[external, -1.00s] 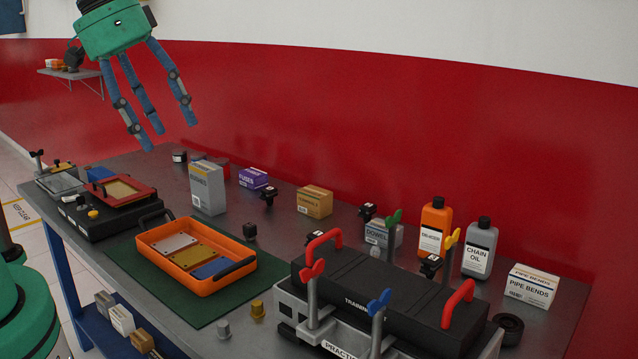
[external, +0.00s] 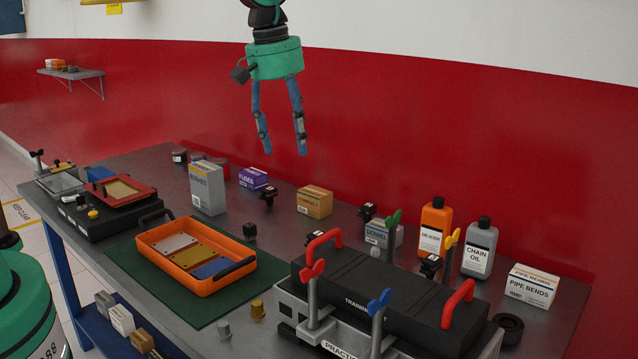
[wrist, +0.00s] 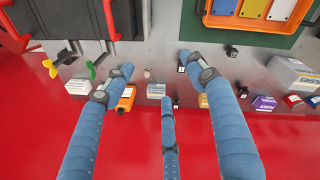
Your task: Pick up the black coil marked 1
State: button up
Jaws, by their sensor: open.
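Several small black coils stand on the bench. One is behind the orange tray (external: 268,197), one is beside the dowel box (external: 367,211), one is near the trainer's left red handle (external: 314,237), and one is by the yellow lever (external: 431,265). Their markings are too small to read, so I cannot tell which is marked 1. In the wrist view, a black coil with a pale label (wrist: 181,67) lies close to the right fingertip. My gripper (external: 284,152) is open and empty, high above the rear of the bench; its three blue fingers (wrist: 157,72) point down.
The orange tray (external: 160,250) sits on a green mat. The black trainer (external: 385,297) with red handles and upright levers fills the front right. Boxes and two bottles, orange (external: 434,228) and grey (external: 480,250), line the back. A small black block (external: 249,231) stands behind the tray.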

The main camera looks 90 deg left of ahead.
jog(key=w+a+f+n+g+p, duration=0.1)
jog(key=w+a+f+n, duration=0.2)
jog(key=a+f, duration=0.5)
jog(key=w+a+f+n+p, duration=0.1)
jog(key=w+a+f+n, duration=0.2)
jog(key=a+f+n, duration=0.2)
notch_tip(320, 180, down, 3)
jog(key=a, duration=0.2)
jog(key=shift+w+a+f+n+g+h, duration=0.2)
jog(key=shift+w+a+n+g+h, duration=0.1)
jog(key=shift+a+g, duration=0.1)
jog(key=shift+f, duration=0.1)
jog(key=b, duration=0.1)
send_over(317, 234)
jog(key=shift+a+f, duration=0.1)
jog(key=shift+f, duration=4.1)
jog(key=shift+f+b, duration=0.9)
jog(key=shift+f, duration=1.7)
jog(key=shift+c, duration=0.5)
